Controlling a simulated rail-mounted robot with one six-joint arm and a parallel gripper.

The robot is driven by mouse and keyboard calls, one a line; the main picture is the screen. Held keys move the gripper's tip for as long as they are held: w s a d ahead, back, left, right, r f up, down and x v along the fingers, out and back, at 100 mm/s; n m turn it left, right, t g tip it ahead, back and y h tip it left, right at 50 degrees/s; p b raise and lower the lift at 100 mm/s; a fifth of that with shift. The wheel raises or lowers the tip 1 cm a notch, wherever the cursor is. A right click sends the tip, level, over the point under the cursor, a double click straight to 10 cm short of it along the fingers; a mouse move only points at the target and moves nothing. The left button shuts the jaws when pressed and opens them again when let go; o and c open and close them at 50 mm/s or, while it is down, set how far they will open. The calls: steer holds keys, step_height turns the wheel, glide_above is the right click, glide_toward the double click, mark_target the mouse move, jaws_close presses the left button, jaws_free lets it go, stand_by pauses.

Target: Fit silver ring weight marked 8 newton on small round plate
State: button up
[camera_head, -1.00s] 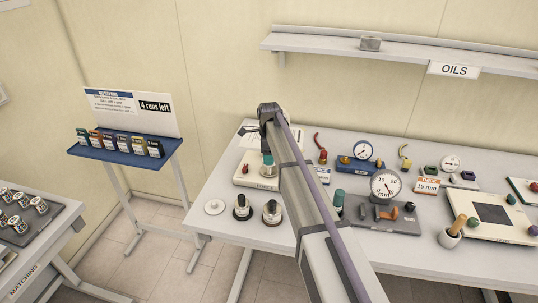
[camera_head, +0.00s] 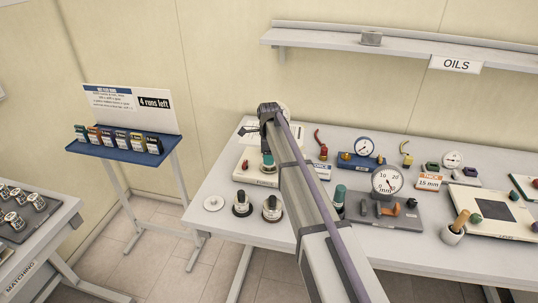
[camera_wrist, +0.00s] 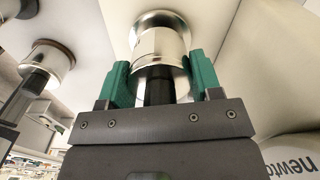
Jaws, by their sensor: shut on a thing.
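In the wrist view my gripper (camera_wrist: 160,72) has its two green fingers closed on a silver cylindrical weight (camera_wrist: 160,45), with a dark stem between the fingers. No 8 newton mark is readable on it. Whether the weight rests on the surface behind it, I cannot tell. In the head view my arm hides most of the gripper near the white instrument at the bench's left end. A small round white plate (camera_head: 213,203) with a little central nub lies bare at the bench's left front.
A dial gauge (camera_head: 387,180) and a tray (camera_head: 385,215) are right of my arm. A blue stand (camera_head: 130,150) is left, across a floor gap.

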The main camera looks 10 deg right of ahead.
steer(key=shift+f+b, duration=0.6)
steer(key=shift+f, duration=0.1)
steer(key=o, duration=1.6)
steer(key=shift+c, duration=0.2)
steer(key=shift+r, duration=0.15)
step_height(320, 180, up, 11)
steer(key=p, duration=1.1)
steer(key=shift+f, duration=0.2)
